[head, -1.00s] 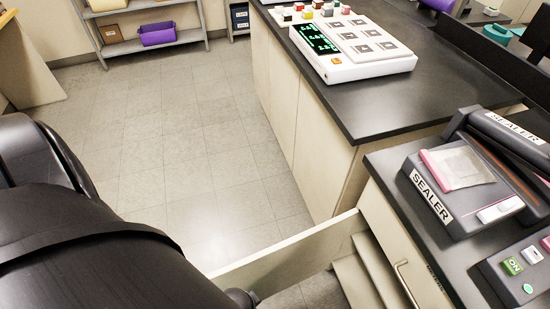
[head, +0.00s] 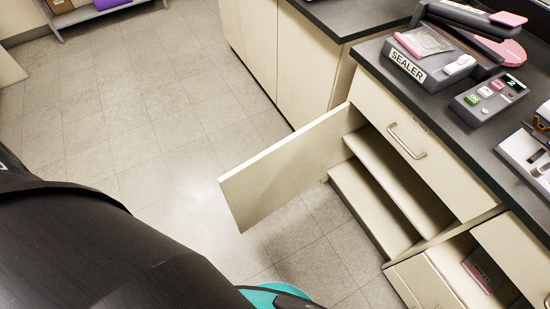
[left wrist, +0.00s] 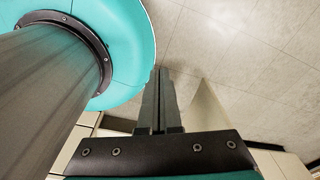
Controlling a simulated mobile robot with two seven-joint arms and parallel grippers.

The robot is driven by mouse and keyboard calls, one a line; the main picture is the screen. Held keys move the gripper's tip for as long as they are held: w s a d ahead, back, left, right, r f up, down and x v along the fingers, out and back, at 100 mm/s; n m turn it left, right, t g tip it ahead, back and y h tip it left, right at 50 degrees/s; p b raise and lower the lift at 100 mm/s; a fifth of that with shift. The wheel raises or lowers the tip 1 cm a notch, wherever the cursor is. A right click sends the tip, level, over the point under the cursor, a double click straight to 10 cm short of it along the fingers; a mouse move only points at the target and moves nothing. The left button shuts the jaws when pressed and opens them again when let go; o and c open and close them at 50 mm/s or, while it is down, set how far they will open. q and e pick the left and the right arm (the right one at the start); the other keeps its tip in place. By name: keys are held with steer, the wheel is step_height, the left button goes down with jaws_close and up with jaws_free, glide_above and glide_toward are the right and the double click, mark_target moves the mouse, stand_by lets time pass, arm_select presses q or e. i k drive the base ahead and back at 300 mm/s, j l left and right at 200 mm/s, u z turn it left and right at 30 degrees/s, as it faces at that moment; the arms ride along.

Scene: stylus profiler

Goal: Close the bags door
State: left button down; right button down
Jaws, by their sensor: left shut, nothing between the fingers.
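A cream cabinet door (head: 285,168) stands swung wide open in the head view, out over the floor. It hinges beside an open cabinet with bare shelves (head: 375,205) under the counter. I cannot read any bags label on it. My left gripper (left wrist: 160,72) shows in the left wrist view, its two dark fingers together, shut and empty. A pale panel (left wrist: 208,112) just right of the fingers looks like the door; I cannot tell whether they touch. The left gripper is hidden in the head view, where a dark arm link of mine fills the lower left. My right gripper is not in view.
A drawer front with a metal handle (head: 406,142) sits above the open shelves. A sealer (head: 420,62) and a button box (head: 490,98) stand on the dark counter. An open compartment with a pink item (head: 482,270) is at lower right. The tiled floor (head: 140,110) left is clear.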

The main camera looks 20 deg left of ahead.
mark_target(258, 187)
steer(key=k+z, duration=0.15)
steer(key=z, duration=0.25)
steer(key=k+z, duration=0.1)
steer(key=z, duration=0.3)
steer(key=k+l+z, duration=0.15)
steer(key=z, duration=0.2)
steer(key=j+z, duration=0.2)
steer(key=j, duration=0.3)
steer(key=k+j+z, duration=0.15)
steer(key=j, duration=0.4)
steer(key=k+j+z, duration=0.2)
steer(key=j, duration=0.3)
steer(key=k+j, duration=0.1)
steer(key=j, duration=0.45)
steer(key=k+j, duration=0.1)
steer(key=j, duration=0.45)
steer(key=k+j, duration=0.1)
steer(key=j, duration=0.45)
